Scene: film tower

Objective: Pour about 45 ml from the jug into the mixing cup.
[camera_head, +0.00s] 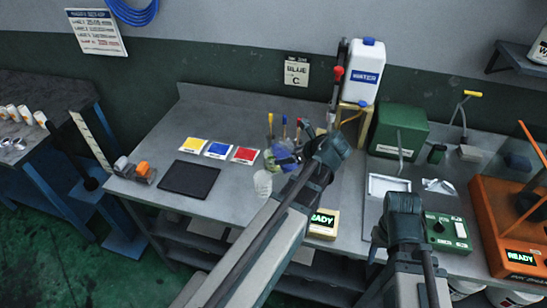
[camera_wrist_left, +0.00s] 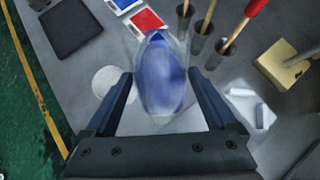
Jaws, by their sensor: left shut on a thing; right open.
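The clear jug (camera_wrist_left: 160,78) with blue liquid is held between the fingers of my left gripper (camera_wrist_left: 162,100). In the head view the jug (camera_head: 283,158) is above the bench, and it looks tilted. Its lip is hard to make out, and no stream is clearly visible. The pale, translucent mixing cup (camera_head: 263,183) stands on the bench just below and left of the jug. A whitish round shape (camera_wrist_left: 110,82), likely the cup, shows left of the jug in the left wrist view. My right gripper (camera_head: 404,205) is open and empty, over the bench's front right.
Yellow, blue (camera_head: 217,150) and red cards and a dark mat (camera_head: 189,179) lie at left. Tools in holders (camera_head: 284,128) stand behind the jug. A READY display box (camera_head: 322,224), white water container (camera_head: 366,72), green box (camera_head: 400,130) and orange machine (camera_head: 505,220) are to the right.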

